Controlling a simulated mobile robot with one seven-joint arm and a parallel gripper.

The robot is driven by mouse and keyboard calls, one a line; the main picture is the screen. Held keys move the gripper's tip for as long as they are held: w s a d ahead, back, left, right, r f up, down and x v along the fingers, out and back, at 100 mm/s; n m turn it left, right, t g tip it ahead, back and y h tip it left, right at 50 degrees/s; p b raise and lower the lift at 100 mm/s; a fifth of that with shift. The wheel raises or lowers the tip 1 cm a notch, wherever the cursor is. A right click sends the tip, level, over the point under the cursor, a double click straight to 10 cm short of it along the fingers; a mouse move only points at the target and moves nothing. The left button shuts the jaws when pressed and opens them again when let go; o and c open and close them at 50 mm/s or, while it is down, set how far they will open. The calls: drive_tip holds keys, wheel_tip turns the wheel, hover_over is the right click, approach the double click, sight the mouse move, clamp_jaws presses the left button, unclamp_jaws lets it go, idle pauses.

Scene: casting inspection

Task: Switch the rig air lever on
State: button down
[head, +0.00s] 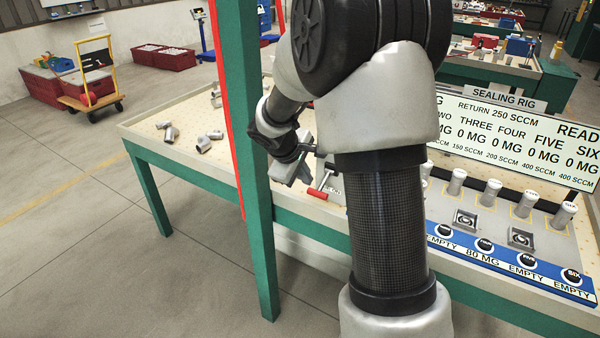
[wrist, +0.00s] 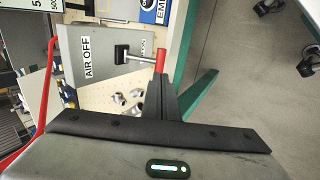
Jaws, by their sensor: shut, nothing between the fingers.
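The rig air lever has a red grip (head: 318,194), which also shows in the wrist view (wrist: 161,60). In the wrist view a thin rod joins the grip to a black pivot (wrist: 121,53) on a grey panel (wrist: 90,42) labelled "AIR OFF". The rod points right, away from that label. My gripper (head: 306,176) is shut and empty, just beside the red grip. In the wrist view its fingertips (wrist: 160,80) reach the grip's near end; I cannot tell whether they touch. My arm hides part of the panel in the head view.
A green post (head: 247,150) with a red edge stands close left of my arm. Several metal castings (head: 204,144) lie on the table (head: 150,127) to the left. The sealing rig's display (head: 520,130) and station knobs (head: 485,244) are to the right.

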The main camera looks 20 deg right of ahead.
sight(316, 195)
drive_tip(key=x, duration=0.8)
drive_tip(key=shift+w+d+f+b, duration=0.15)
drive_tip(key=shift+d+f+b, duration=0.05)
drive_tip(key=shift+f+b, duration=0.2)
drive_tip(key=f+b, duration=0.1)
drive_tip(key=b, duration=0.2)
drive_tip(key=shift+f+b, duration=0.15)
drive_tip(key=shift+b, duration=0.25)
drive_tip(key=h+b, duration=0.1)
drive_tip(key=b, duration=0.3)
drive_tip(key=shift+f+t, duration=0.35)
drive_tip(key=shift+t, duration=0.05)
drive_tip(key=shift+f+b, duration=0.1)
drive_tip(key=shift+b, duration=0.5)
